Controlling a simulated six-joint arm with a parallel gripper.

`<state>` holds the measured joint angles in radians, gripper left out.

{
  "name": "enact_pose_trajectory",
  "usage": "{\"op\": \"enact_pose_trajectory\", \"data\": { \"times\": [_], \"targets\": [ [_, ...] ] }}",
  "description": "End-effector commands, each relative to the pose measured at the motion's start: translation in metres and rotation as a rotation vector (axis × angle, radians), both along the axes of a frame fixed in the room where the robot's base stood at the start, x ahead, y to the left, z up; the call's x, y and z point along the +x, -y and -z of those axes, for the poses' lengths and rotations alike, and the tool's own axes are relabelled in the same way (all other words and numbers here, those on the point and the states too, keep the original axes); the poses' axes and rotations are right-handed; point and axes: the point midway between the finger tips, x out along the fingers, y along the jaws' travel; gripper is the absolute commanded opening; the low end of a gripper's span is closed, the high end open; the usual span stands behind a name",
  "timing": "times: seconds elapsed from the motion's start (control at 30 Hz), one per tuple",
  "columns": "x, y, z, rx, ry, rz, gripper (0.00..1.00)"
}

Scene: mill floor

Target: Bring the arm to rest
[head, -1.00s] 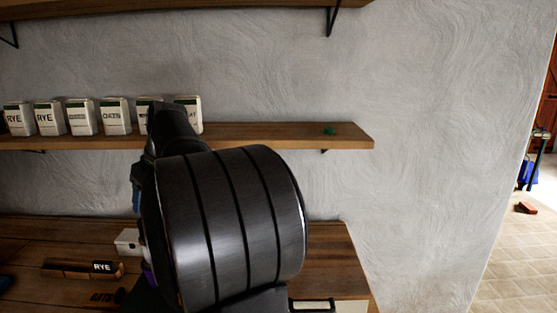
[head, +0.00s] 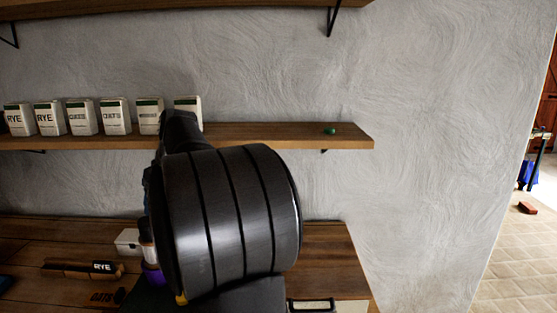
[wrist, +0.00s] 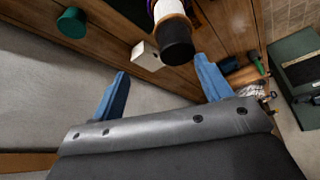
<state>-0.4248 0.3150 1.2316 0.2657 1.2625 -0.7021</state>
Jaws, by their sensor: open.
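My gripper (wrist: 163,85) shows in the wrist view as two blue fingers spread apart. It is open, and I see nothing held between them. Beyond the fingers are a small white box (wrist: 147,55) and a white cylinder with a black end (wrist: 176,38). In the head view my large dark arm link fills the middle, in front of the shelf and bench. The fingers are mostly hidden behind it there, so their exact height above the bench is unclear.
White bags marked RYE and OATS (head: 83,117) stand in a row on the wall shelf (head: 270,134), with a small green object (head: 330,131) towards its right end. Right of the bench is open wall.

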Motion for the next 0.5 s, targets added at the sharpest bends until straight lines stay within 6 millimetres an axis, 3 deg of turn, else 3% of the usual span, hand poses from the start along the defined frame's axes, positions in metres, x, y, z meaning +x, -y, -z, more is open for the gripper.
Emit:
{"op": "enact_pose_trajectory", "data": {
  "times": [0.37,0.5],
  "targets": [
    [0.002,0.067,-0.040,0.001,0.003,0.004,0.71],
    [0.011,0.042,-0.030,-0.004,-0.005,-0.007,0.71]
  ]
}}
